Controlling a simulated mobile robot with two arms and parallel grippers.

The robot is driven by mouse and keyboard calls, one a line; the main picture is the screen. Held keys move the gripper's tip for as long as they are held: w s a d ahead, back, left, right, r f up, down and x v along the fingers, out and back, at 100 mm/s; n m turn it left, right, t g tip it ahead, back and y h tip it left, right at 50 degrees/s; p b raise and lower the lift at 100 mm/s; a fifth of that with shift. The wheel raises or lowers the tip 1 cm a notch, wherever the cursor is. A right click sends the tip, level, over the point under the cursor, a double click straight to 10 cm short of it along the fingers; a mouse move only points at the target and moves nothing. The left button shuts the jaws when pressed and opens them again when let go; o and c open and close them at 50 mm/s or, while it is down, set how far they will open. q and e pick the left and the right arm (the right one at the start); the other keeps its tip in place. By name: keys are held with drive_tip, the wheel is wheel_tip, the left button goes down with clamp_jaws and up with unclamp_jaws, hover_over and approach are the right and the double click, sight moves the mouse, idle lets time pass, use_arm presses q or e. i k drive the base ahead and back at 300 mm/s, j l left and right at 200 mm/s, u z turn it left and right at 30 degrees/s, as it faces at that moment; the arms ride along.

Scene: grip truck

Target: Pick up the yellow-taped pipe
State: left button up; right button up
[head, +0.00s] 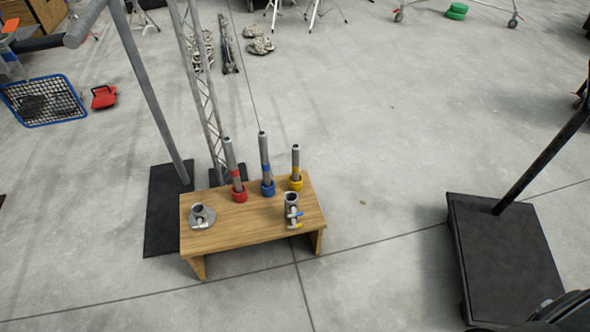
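The yellow-taped pipe (296,163) is a short grey metal tube with a yellow band. It stands upright in a yellow ring holder (295,184) at the back right of a small wooden table (240,232). To its left, a blue-taped pipe (264,155) stands in a blue ring and a red-taped pipe (232,165) stands in a red ring. A round flange fitting (200,216) sits at the table's left. Neither gripper shows in the head view.
Behind the table's left side rise a grey pole and a lattice truss (202,85), with a black base plate (165,210) on the floor. A black platform (505,262) with a slanted post stands at right. The floor between table and platform is clear.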

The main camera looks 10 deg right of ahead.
sight(295, 149)
drive_tip(key=i+j+z, duration=0.15)
drive_tip(key=i+j, duration=0.7)
drive_tip(key=i, duration=0.1)
